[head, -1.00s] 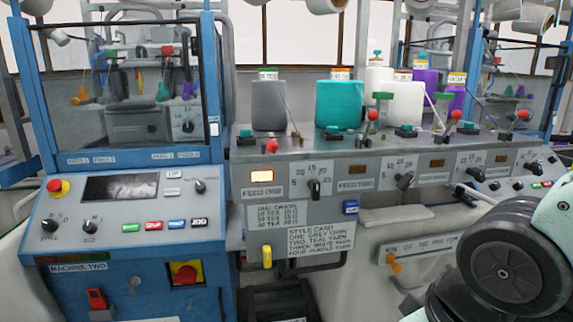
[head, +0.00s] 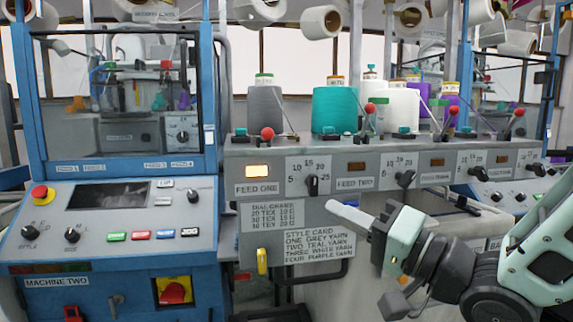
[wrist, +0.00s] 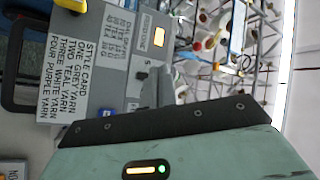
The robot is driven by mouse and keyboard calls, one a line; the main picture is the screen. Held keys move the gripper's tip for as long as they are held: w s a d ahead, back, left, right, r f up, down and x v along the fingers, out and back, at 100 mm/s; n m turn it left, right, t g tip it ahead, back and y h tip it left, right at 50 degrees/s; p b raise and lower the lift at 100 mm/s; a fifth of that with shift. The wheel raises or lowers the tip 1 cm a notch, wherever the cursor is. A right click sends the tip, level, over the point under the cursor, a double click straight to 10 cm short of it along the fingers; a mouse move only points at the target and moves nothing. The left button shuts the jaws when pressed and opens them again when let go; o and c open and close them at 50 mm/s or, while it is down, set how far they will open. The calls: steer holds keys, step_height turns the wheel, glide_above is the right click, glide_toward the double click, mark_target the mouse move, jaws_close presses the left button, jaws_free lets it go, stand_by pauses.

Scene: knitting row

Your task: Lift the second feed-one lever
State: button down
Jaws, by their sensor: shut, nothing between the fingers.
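The feed-one lever (head: 267,133) is a red ball knob above the lit amber window and the FEED ONE label (head: 257,189) on the grey panel. Its knob sits lower than the other red knobs along the row. My gripper (head: 334,206) is shut and empty. It points left in front of the panel, below the FEED TWO label and to the lower right of the lever, apart from it. In the wrist view the shut fingers (wrist: 150,88) show beside the panel with the FEED ONE label. The lever is not clearly visible there.
Other red-knobbed levers (head: 369,109) stand to the right. Grey and teal yarn cones (head: 335,110) stand behind the panel. A black dial (head: 312,184) and a yellow handle (head: 262,261) stick out nearby. The blue MACHINE TWO cabinet (head: 120,250) is at the left.

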mark_target(272, 137)
steer(key=y, duration=0.1)
steer(key=s+d+r+y, duration=0.1)
steer(key=d+r+y+b, duration=0.1)
steer(key=y, duration=0.1)
steer(key=shift+s+r, duration=0.25)
steer(key=shift+s, duration=0.1)
steer(key=shift+a, duration=0.1)
steer(key=p+x, duration=0.2)
steer(key=x, duration=1.2)
steer(key=shift+f, duration=0.1)
steer(key=shift+p, duration=0.3)
